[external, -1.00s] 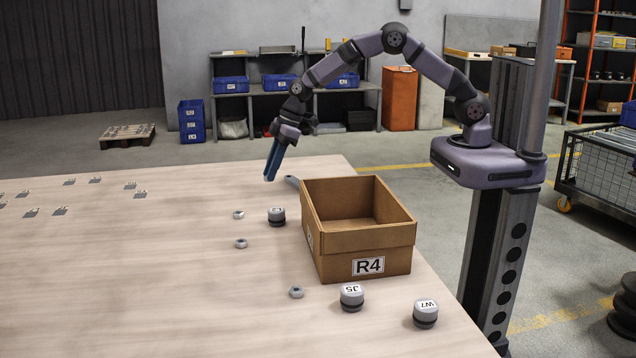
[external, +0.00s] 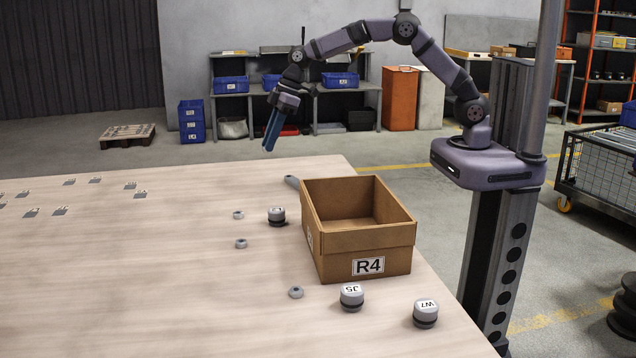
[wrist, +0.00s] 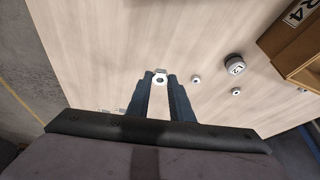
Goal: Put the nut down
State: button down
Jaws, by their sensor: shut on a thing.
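My gripper (external: 269,149) hangs over the far edge of the wooden table, well above it, fingers pointing down. In the wrist view its dark blue fingers (wrist: 160,80) are shut on a small pale metal nut (wrist: 160,79) with a dark hole, held at the fingertips. The held nut cannot be made out in the external view. Three other grey nuts lie on the table: a far one (external: 238,215), a middle one (external: 241,244) and a near one (external: 296,292). Two of them also show beside the fingers in the wrist view (wrist: 196,79) (wrist: 236,91).
A cardboard box (external: 367,245) marked R4 stands at the table's right side. Labelled round weights stand by its left (external: 277,217) and in front, J5 (external: 351,298) and W7 (external: 425,313). Several small brackets (external: 60,211) lie far left. The table's middle is clear.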

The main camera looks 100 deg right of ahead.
jog(key=shift+a+r, duration=0.2)
jog(key=shift+r, duration=0.35)
jog(key=shift+a+r, duration=0.2)
jog(key=shift+r, duration=0.35)
jog(key=s+a+n+y, duration=0.15)
jog(key=a+n, duration=0.25)
jog(key=a, duration=0.5)
jog(key=n+g+y, duration=0.2)
jog(key=n+g, duration=0.3)
jog(key=n, duration=0.7)
send_over(350, 225)
jog(key=w+a, duration=0.2)
jog(key=a, duration=0.5)
jog(key=shift+d+f+p, duration=0.15)
jog(key=shift+f+p, duration=0.5)
jog(key=shift+f, duration=6.95)
jog(key=shift+f, duration=0.2)
jog(key=c, duration=1.6)
grip_release()
jog(key=shift+r, duration=0.2)
